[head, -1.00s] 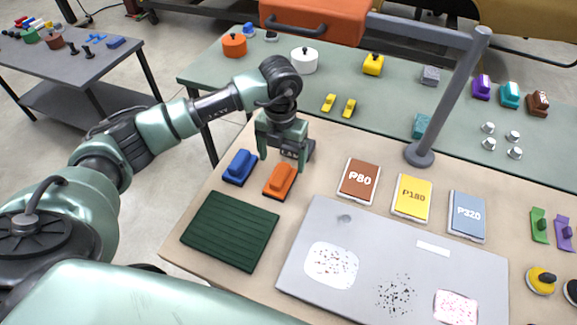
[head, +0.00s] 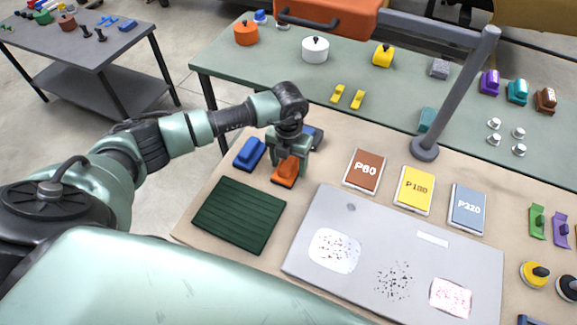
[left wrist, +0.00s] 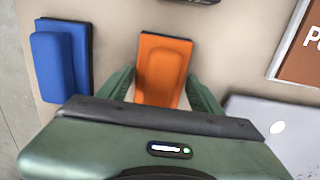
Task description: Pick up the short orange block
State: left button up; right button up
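The orange block (head: 285,172) lies on the tan table top, to the right of a blue block (head: 249,153). It also shows in the left wrist view (left wrist: 161,68), with the blue block (left wrist: 62,60) to its left. My left gripper (head: 288,158) is low over the orange block and hides part of it in the head view. In the left wrist view its two fingers (left wrist: 162,90) are spread, one on each side of the orange block's near end, with narrow gaps showing. My right gripper is not in view.
A dark green ribbed mat (head: 239,215) lies in front of the blocks. A grey plate (head: 300,255) and sanding cards, such as the P80 card (head: 365,170), lie to the right. A grey post (head: 457,90) stands behind the cards. A blue-grey item (head: 315,137) is just behind my gripper.

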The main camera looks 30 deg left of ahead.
aim_at(288, 161)
pick_arm(q)
jog(key=c, duration=1)
jog(key=shift+o, duration=0.2)
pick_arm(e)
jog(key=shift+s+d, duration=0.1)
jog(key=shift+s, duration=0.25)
pick_arm(q)
jog(key=shift+r, duration=0.1)
